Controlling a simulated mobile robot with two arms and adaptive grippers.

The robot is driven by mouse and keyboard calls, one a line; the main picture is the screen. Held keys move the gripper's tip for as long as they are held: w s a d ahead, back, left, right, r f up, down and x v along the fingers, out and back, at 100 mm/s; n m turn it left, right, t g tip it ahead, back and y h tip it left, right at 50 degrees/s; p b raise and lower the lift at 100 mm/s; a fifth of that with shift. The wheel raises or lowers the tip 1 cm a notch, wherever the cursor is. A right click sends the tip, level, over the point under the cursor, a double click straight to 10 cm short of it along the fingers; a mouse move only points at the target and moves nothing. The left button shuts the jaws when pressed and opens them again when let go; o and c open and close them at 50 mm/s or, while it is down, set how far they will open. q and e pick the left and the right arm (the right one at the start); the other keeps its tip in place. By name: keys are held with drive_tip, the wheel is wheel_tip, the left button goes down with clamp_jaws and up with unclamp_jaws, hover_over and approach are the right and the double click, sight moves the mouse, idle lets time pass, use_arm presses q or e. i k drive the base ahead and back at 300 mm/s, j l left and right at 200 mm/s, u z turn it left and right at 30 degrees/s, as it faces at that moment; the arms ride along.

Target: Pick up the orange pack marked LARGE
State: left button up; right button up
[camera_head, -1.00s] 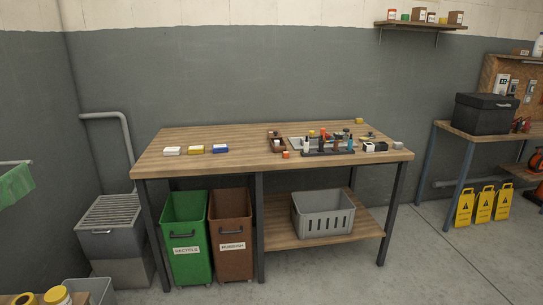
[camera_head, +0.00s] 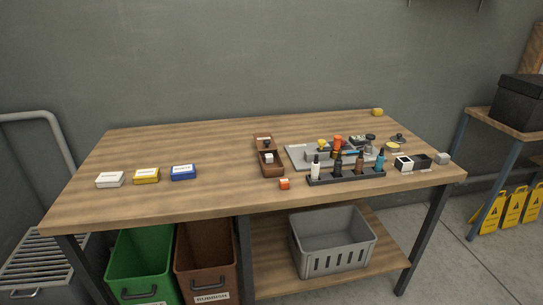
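On the wooden workbench (camera_head: 225,190), a small orange-red block (camera_head: 284,183) with a pale mark lies near the front edge, in front of a brown two-part tray. Its marking is too small to read. A white pack (camera_head: 110,180), a yellow pack (camera_head: 147,176) and a blue pack (camera_head: 183,172) lie in a row at the left, each with a pale label I cannot read. I see no orange pack in that row. Neither of my grippers is in view.
The brown tray (camera_head: 269,168) holds small items. A grey tray (camera_head: 298,155) and a dark rack (camera_head: 346,179) of bottles stand at the right. Below are a green bin (camera_head: 138,262), a brown bin (camera_head: 203,255) and a grey crate (camera_head: 332,245). The bench's middle left is clear.

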sight(284, 183)
drive_tip(key=i+z, duration=0.1)
drive_tip(key=i, duration=0.8)
drive_tip(key=i+j+z, duration=0.15)
drive_tip(key=i, duration=0.75)
